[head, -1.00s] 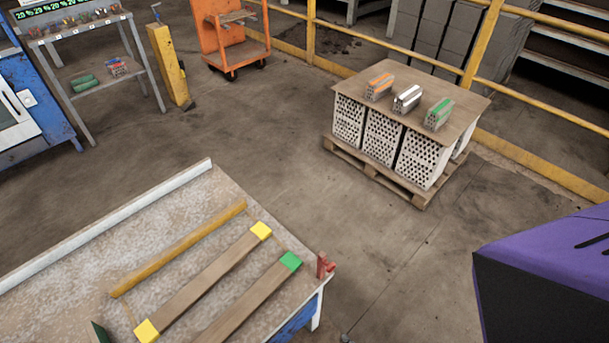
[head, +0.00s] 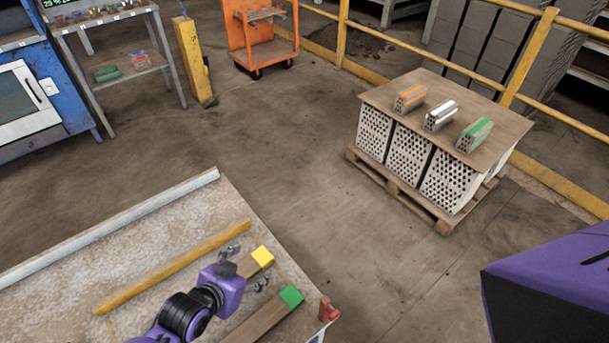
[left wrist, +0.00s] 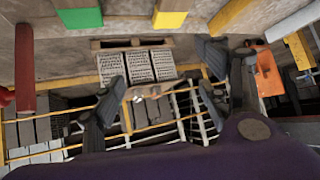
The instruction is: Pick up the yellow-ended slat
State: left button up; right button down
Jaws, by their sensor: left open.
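The yellow-ended slat lies on the bench, its brown wood partly covered by my left arm and its yellow end (head: 262,257) in sight. In the left wrist view its yellow end (left wrist: 170,18) is at the top. My left gripper (head: 246,268) is open, with one finger towards each side of this slat in the head view. It looks empty, and I cannot tell its height over the wood. Its spread fingers also show in the left wrist view (left wrist: 160,75). The green-ended slat (head: 262,319) lies beside it, nearer. My right gripper is not in view.
A yellow bar (head: 165,270) lies along the slat's far side. A red clamp-like piece (head: 328,311) is at the bench corner. A pallet table (head: 420,90) bears three bundles with orange, white and green marks. Open floor lies between.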

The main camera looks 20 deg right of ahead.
pick_arm(q)
jog(key=w+a+f+m+g+y, duration=0.1)
jog(key=a, duration=0.2)
jog(key=w+a+f+m+g+y+b, duration=0.1)
jog(key=w+a+f+g+y, duration=0.1)
jog(key=a, duration=0.2)
jog(key=w+a+f+m+g+y, duration=0.1)
jog(key=a+g+y, duration=0.1)
jog(key=a, duration=0.1)
jog(key=shift+w+a+f+m, duration=0.15)
jog(key=shift+w+a+m, duration=0.15)
jog(key=shift+m, duration=0.1)
jog(key=a, duration=0.1)
jog(key=s+a+g+y, duration=0.1)
jog(key=a, duration=0.1)
jog(key=s+a+y, duration=0.1)
jog(key=shift+s+a+f+g, duration=0.15)
jog(key=shift+a+f+g, duration=0.2)
jog(key=shift+f+g, duration=0.05)
jog(key=f, duration=0.4)
jog(key=f+b, duration=0.1)
jog(key=f, duration=0.2)
jog(key=shift+s+a, duration=0.3)
jog(key=shift+s, duration=0.05)
jog(key=shift+f, duration=0.35)
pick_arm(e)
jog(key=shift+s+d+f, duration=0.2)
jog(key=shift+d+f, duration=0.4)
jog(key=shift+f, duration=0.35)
